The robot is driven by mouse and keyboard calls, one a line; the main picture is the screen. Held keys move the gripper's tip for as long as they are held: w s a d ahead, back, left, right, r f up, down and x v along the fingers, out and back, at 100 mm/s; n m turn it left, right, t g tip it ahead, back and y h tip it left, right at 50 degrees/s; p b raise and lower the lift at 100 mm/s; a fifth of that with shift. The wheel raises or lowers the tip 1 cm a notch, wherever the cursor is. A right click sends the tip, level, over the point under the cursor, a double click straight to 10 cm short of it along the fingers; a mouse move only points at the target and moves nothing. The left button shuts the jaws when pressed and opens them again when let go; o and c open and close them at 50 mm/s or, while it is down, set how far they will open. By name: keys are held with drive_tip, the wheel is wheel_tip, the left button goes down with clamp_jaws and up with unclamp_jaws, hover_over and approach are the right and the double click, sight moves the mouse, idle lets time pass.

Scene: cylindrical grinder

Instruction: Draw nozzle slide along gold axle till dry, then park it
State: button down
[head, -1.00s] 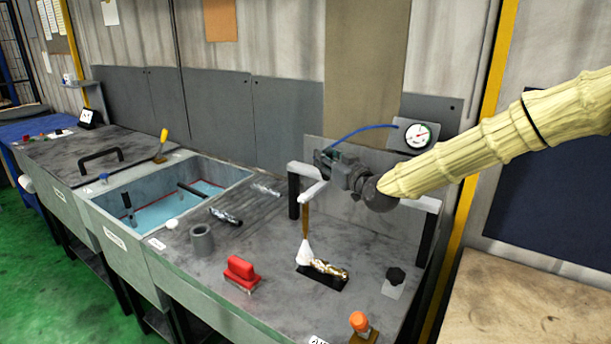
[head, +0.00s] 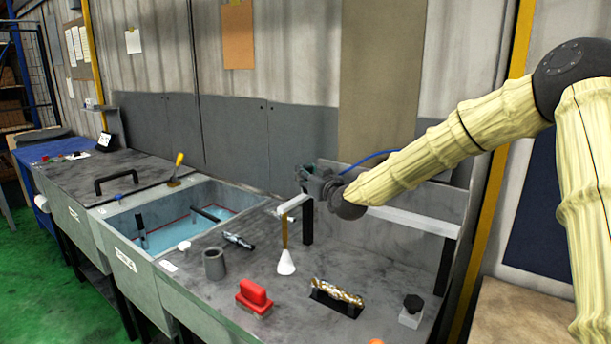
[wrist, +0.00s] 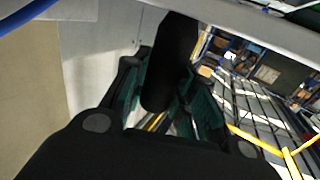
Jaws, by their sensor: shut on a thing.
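The gold axle (head: 338,290) lies in a black cradle (head: 330,303) on the bench. The nozzle slide, a brown stem (head: 284,232) with a white cone (head: 286,263) below it, hangs at the left end of the white rail (head: 400,218). The cone is left of the axle and apart from it. My gripper (head: 313,183) is at the rail's left end, above and behind the stem. In the wrist view my gripper (wrist: 167,100) is shut on a black cylindrical handle (wrist: 168,65). Whether the axle is wet cannot be told.
A blue-water tank (head: 185,225) is at the left. A steel axle (head: 238,240), grey cup (head: 214,264), red block (head: 254,296) and black knob (head: 412,306) stand on the bench. Black posts (head: 307,222) hold the rail. The bench between the cone and red block is clear.

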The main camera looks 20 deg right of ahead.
drive_tip(key=c, duration=1.5)
unclamp_jaws()
drive_tip(key=shift+r, duration=0.1)
drive_tip(key=o, duration=0.4)
drive_tip(key=shift+w+a, duration=0.25)
drive_tip(key=shift+s+d, duration=0.15)
drive_tip(key=shift+d, duration=0.05)
drive_tip(key=s, duration=0.4)
drive_tip(key=s+d, duration=0.1)
drive_tip(key=s, duration=0.2)
drive_tip(key=s+d, duration=0.1)
drive_tip(key=s, duration=0.3)
drive_tip(key=shift+s+d, duration=0.1)
drive_tip(key=shift+s, duration=0.25)
